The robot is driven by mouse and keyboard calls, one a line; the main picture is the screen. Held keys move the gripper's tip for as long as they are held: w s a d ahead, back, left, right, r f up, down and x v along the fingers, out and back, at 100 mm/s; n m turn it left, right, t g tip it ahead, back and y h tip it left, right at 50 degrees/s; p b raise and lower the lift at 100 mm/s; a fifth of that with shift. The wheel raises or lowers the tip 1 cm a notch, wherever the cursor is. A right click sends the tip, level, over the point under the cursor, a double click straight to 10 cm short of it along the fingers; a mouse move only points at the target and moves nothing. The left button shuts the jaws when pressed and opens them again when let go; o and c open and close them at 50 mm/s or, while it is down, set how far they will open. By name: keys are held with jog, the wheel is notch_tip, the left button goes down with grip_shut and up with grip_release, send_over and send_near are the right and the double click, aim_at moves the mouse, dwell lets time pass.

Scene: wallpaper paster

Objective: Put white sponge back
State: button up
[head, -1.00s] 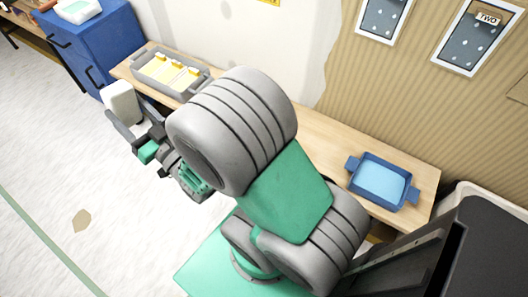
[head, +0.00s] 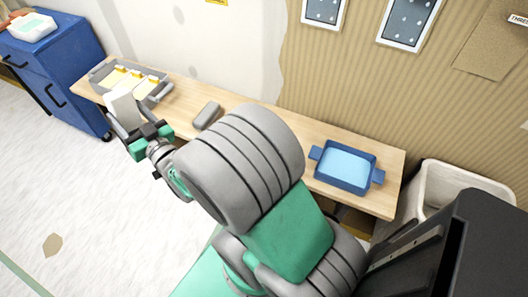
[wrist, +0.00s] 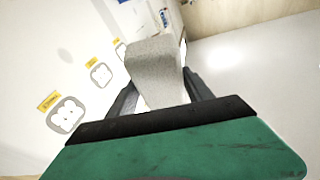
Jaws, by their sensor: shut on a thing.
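The white sponge (head: 121,108) is a pale upright block held between the fingers of my gripper (head: 127,122). In the wrist view the sponge (wrist: 154,72) stands out ahead between the two dark fingers, which are shut on it. In the head view the sponge is in front of the near edge of the table's left end, overlapping the grey tray (head: 95,76) in the picture. The tray holds several white and yellow pieces. Whether the sponge is above the tabletop or short of its edge is hard to tell.
The long wooden table (head: 265,125) runs along the wall. A grey block (head: 207,115) lies on its middle, near my arm. A blue tray (head: 343,184) with a light blue inside sits at the right end. A blue cabinet (head: 62,70) stands left, a white bin (head: 440,180) right.

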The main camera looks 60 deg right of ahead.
jog(key=shift+w+d+f+m+g+h+b, duration=0.15)
jog(key=shift+d+f+g+h+b, duration=0.1)
jog(key=shift+d+f, duration=0.25)
jog(key=shift+d+f+m+g+h+b, duration=0.15)
jog(key=shift+d+f+b, duration=0.1)
jog(key=shift+d, duration=0.45)
jog(key=s+d+f+m+g+h+b, duration=0.1)
jog(key=s+d+f+m+g+b, duration=0.2)
jog(key=d, duration=0.4)
jog(key=s+d+f+m+g+h+b, duration=0.1)
jog(key=s+d+f+g+b, duration=0.3)
jog(key=d+f, duration=0.2)
jog(key=s+d+f+m+g+h+b, duration=0.1)
jog(key=s+d+f+g+h+b, duration=0.2)
jog(key=d, duration=0.4)
jog(key=s+f+m+g+y+b, duration=0.1)
jog(key=s+f+m+g+b, duration=0.1)
jog(key=s, duration=0.5)
jog(key=s+f+m+g+y+b, duration=0.2)
jog(key=s+g+b, duration=0.1)
jog(key=s, duration=0.5)
jog(key=s+f+m+g+y+b, duration=0.2)
jog(key=s+b, duration=0.3)
jog(key=s, duration=0.3)
jog(key=shift+d+f+m+g, duration=0.3)
jog(key=shift+f+g, duration=0.25)
jog(key=shift+g, duration=0.15)
